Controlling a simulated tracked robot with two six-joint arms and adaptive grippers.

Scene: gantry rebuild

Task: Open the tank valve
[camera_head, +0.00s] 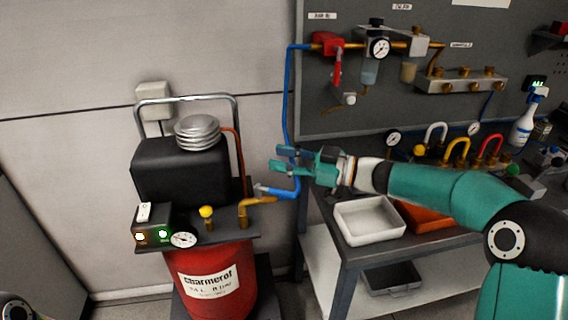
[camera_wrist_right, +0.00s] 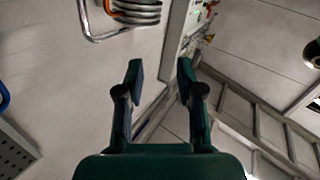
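The red tank (camera_head: 212,283) stands on the floor at the left of the head view, with a black compressor (camera_head: 180,165) on top. A brass outlet fitting (camera_head: 246,207) rises at the right of its deck. A blue piece, perhaps the valve lever or hose end (camera_head: 275,192), joins it there; I cannot tell which. My right gripper (camera_head: 279,158) is open and empty, above and slightly right of this fitting, apart from it. In the right wrist view the two fingers (camera_wrist_right: 160,72) are spread with nothing between them. My left gripper is not in view.
A blue hose (camera_head: 287,100) runs down from the wall panel, close to my right gripper. A bench with a white tray (camera_head: 370,221) stands to the right. A gauge (camera_head: 183,240) and a yellow knob (camera_head: 206,212) sit on the tank deck.

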